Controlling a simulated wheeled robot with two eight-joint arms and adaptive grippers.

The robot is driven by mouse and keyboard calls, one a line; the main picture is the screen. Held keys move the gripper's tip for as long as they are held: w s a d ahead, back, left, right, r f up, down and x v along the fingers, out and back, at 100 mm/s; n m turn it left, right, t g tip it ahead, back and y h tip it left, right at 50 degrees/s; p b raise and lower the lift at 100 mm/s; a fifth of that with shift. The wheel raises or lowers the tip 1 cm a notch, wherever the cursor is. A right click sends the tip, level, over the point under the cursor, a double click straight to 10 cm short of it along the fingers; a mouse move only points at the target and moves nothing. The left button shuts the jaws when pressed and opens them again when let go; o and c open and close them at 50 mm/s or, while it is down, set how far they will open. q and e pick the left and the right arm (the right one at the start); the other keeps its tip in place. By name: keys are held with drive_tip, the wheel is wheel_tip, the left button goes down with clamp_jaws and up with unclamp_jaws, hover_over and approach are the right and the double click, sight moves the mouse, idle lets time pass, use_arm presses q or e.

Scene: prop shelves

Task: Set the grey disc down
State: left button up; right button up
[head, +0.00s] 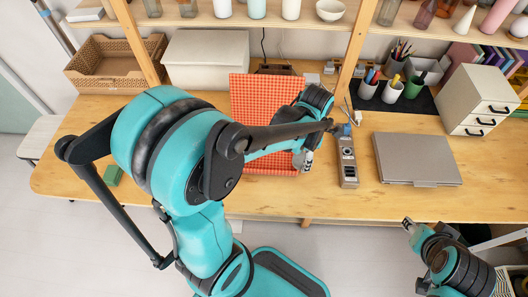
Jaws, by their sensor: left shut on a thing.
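My right gripper (408,222) is low at the right, in front of the table edge and away from the cloth. Its fingers are too small to read.
A grey closed laptop (417,158) and a grey power strip (347,162) lie right of the cloth. Pen cups (391,90) and a white drawer unit (478,99) stand at the back right. A wicker basket (114,65) and white box (207,60) stand back left.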

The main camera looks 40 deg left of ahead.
use_arm(q)
drive_tip(key=shift+s+n, duration=0.1)
drive_tip(key=shift+n, duration=0.5)
drive_tip(key=shift+a, duration=0.15)
drive_tip(key=shift+n, duration=0.3)
drive_tip(key=w+a+f+b, duration=0.1)
drive_tip(key=a+f, duration=0.1)
drive_tip(key=a, duration=0.1)
drive_tip(key=w+a+f+b, duration=0.1)
drive_tip(key=a+f+b, duration=0.1)
drive_tip(key=a, duration=0.2)
drive_tip(key=w+a+f+b, duration=0.1)
drive_tip(key=w+a+f, duration=0.1)
drive_tip(key=a+f, duration=0.1)
drive_tip(key=shift+a, duration=0.3)
drive_tip(key=shift+f+b, duration=1.2)
drive_tip(key=shift+f, duration=0.7)
drive_tip(key=shift+f, duration=0.1)
drive_tip(key=o, duration=1.2)
